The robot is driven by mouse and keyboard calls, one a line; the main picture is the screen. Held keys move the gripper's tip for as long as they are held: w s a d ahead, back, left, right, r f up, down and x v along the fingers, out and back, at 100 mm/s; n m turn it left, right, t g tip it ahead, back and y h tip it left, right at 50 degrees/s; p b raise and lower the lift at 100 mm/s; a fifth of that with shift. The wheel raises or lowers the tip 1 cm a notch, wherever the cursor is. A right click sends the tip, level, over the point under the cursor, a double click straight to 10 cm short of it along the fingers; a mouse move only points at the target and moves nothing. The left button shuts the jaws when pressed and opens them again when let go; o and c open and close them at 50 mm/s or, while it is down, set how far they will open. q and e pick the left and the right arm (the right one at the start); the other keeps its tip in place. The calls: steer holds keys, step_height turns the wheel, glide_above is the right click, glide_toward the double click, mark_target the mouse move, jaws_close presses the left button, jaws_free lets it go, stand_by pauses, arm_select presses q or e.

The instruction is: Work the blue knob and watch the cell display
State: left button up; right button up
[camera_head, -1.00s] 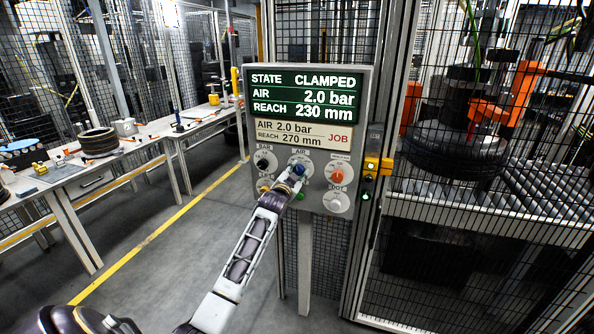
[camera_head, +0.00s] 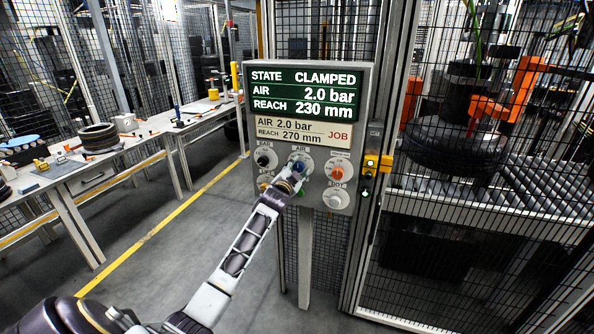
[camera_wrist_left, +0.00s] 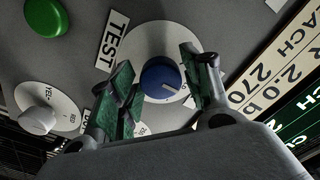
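The blue knob (camera_head: 301,166) sits in the upper middle of the panel, on a white dial. In the left wrist view the knob (camera_wrist_left: 160,77) lies between my two fingers, with gaps on both sides. My left gripper (camera_head: 291,180) is open just below and in front of it in the head view; it also shows in the left wrist view (camera_wrist_left: 164,88). The cell display (camera_head: 306,91) reads STATE CLAMPED, AIR 2.0 bar, REACH 230 mm. The job card (camera_head: 303,133) below reads AIR 2.0 bar, REACH 270 mm. My right gripper is out of view.
Close by on the panel are a black knob (camera_head: 264,160), an orange knob (camera_head: 338,173), a white knob (camera_head: 335,199) and a green button (camera_wrist_left: 45,16). A mesh fence (camera_head: 470,255) closes off the tyre (camera_head: 455,150) at right. Benches stand at left.

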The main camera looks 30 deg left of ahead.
arm_select(q)
steer(key=shift+o, duration=0.5)
steer(key=shift+s+d, duration=0.1)
steer(key=shift+s, duration=0.3)
steer(key=v, duration=1.1)
steer(key=shift+s, duration=0.1)
stand_by(0.8)
